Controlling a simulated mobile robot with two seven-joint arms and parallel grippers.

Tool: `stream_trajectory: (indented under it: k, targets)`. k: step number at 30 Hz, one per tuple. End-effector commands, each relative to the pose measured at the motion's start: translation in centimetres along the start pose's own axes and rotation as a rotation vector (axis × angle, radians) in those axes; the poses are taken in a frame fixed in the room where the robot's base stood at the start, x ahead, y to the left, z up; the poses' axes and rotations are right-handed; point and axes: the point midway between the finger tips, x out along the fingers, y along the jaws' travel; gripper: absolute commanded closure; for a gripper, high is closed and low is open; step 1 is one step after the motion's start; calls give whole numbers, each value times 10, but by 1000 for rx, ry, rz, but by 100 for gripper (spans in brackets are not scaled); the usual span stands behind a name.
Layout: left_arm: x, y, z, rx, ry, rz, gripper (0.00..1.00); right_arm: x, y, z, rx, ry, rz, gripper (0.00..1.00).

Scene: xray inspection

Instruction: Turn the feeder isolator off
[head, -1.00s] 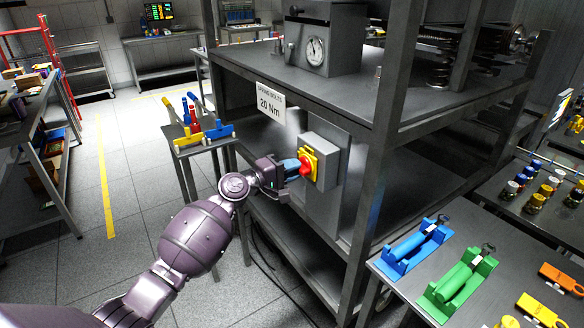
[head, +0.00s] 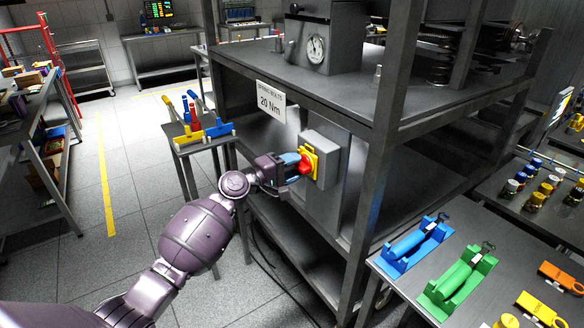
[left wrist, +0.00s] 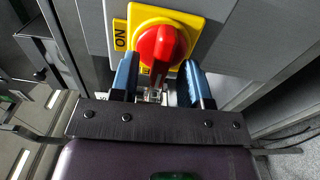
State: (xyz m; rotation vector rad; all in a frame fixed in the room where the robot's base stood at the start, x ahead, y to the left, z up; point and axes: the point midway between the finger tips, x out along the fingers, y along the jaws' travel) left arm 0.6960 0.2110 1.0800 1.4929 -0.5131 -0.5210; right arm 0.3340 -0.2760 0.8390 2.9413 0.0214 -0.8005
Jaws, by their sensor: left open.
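The feeder isolator is a grey box (head: 326,160) on the side of the metal bench, with a yellow plate (head: 313,153) and a red rotary knob (head: 305,164). My left gripper (head: 299,166) is at the knob in the head view. In the left wrist view the red knob (left wrist: 156,50) sits ahead between the two blue fingertips of my left gripper (left wrist: 160,82), which are apart. The word ON shows on the left of the yellow plate (left wrist: 190,20) there. I cannot tell whether the fingers touch the knob. My right gripper is not in view.
The metal bench (head: 350,98) carries a gauge box (head: 318,45) and a 20 Nm sign (head: 271,101). A small stand with coloured tools (head: 198,130) is left of the isolator. Blue (head: 413,244) and green holders (head: 458,280) lie on the right table. Floor is clear at left.

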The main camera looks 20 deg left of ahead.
Motion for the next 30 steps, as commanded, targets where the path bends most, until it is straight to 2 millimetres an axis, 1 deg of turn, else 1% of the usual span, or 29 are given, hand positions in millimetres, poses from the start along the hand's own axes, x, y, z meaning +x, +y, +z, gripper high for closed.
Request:
stream_trajectory:
  k: [5,8,15,21,25,30]
  targets:
    - [-12,-1,0,0,1,-1,57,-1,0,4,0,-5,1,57]
    - [-27,-2,0,1,1,-2,57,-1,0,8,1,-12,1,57]
    - [-71,-2,-1,1,2,-1,57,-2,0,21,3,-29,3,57]
    - [-98,-1,-1,0,1,-1,57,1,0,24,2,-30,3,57]
    - [-106,-1,0,0,1,0,57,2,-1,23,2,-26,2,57]
    - [-108,0,0,-1,0,0,57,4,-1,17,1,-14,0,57]
